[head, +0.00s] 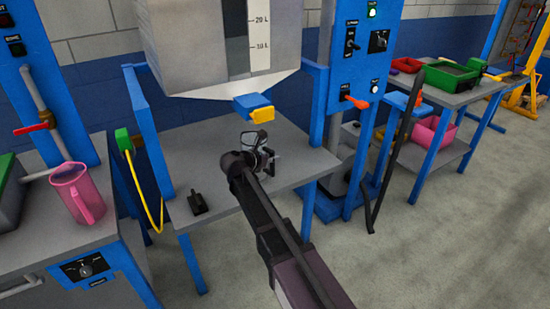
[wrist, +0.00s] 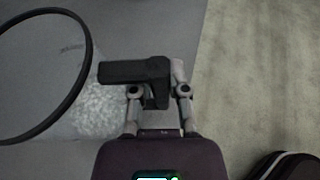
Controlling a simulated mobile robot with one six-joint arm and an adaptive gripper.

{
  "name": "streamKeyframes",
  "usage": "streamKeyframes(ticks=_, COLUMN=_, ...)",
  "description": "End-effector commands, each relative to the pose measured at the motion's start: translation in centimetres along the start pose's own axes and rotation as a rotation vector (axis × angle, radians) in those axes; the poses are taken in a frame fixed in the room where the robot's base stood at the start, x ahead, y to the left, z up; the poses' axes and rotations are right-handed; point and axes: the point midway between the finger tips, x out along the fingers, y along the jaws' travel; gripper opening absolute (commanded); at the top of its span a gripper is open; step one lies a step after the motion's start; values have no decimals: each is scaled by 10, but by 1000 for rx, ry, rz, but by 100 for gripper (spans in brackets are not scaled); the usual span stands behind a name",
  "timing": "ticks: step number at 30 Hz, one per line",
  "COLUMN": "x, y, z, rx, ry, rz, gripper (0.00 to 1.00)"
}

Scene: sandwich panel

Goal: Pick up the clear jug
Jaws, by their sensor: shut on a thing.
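The clear jug has a dark rim and a dark handle. In the head view the clear jug (head: 252,138) is at the middle of the grey table under the hopper, partly hidden by my arm. In the wrist view the clear jug's round rim (wrist: 89,50) fills the left side. My gripper (wrist: 158,92) has its two fingers on either side of the black handle and is shut on it. In the head view my gripper (head: 264,162) is beside the jug. I cannot tell whether the jug's base touches the table. A pale grainy patch shows by the rim.
A hopper (head: 220,45) with a blue and yellow outlet (head: 254,108) hangs just above the jug. A pink jug (head: 78,193) stands on the left cabinet. Blue posts flank the table; the right floor is open.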

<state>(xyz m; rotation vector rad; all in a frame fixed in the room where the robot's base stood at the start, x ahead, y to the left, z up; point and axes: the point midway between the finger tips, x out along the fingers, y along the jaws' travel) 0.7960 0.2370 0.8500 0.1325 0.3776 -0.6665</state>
Motion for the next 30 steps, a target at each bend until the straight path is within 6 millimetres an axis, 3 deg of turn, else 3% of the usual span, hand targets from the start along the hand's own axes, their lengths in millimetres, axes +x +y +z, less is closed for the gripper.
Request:
streamKeyframes(ticks=8, x=-5, y=-2, z=10, rx=0, ry=0, rz=0, gripper=0)
streamKeyframes(ticks=30, x=-23, y=-69, z=0, rx=0, ry=0, rz=0, gripper=0)
